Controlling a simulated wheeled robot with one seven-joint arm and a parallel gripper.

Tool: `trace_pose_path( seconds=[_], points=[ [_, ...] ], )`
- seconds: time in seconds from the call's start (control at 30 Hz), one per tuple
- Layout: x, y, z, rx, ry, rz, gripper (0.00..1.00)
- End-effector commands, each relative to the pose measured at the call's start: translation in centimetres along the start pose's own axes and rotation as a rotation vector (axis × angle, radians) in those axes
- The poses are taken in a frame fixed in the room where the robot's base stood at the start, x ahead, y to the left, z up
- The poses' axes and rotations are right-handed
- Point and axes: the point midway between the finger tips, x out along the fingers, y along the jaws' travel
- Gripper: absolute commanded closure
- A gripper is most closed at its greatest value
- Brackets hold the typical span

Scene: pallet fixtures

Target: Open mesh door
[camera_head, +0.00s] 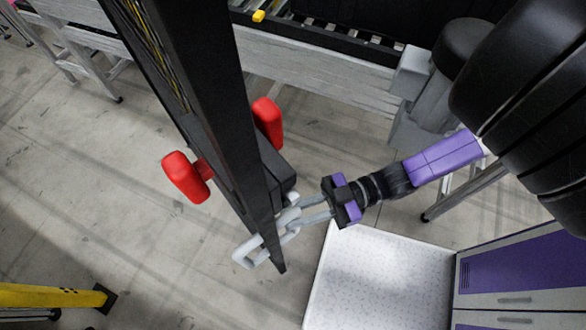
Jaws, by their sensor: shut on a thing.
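The mesh door (215,110) shows nearly edge-on as a long dark frame running from the top left to a narrow end at the lower middle. A strip of its mesh shows at the upper left. Red handles stand out on both sides of the frame, one on the left (184,177) and one on the right (268,122). My gripper (270,240) reaches in from the right, and its light grey fingers are shut on the door frame near its lower end, below the red handles. The frame partly hides the fingers, so their exact contact is unclear.
A conveyor with a metal frame (310,80) runs across the back. A white-topped purple cabinet (375,285) stands at the lower right, close below my arm. A yellow barrier (50,296) is at the lower left. Concrete floor (90,190) left of the door is clear.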

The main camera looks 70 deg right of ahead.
Motion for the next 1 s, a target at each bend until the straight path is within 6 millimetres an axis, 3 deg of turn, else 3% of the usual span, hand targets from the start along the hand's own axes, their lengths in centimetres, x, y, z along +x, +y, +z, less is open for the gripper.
trace_pose_path(
  seconds=[0.43,0.47,0.53,0.87,1.0],
  points=[
    [-0.1,0.2,0.0,0.002,-0.001,0.001,1.0],
    [-0.1,0.2,0.0,0.002,-0.001,0.001,0.74],
    [-0.1,0.2,0.0,0.002,-0.001,0.001,0.61],
    [-0.2,0.2,0.0,0.001,-0.001,0.001,0.59],
    [-1.4,0.3,0.2,0.0,-0.003,0.002,0.59]
  ],
)
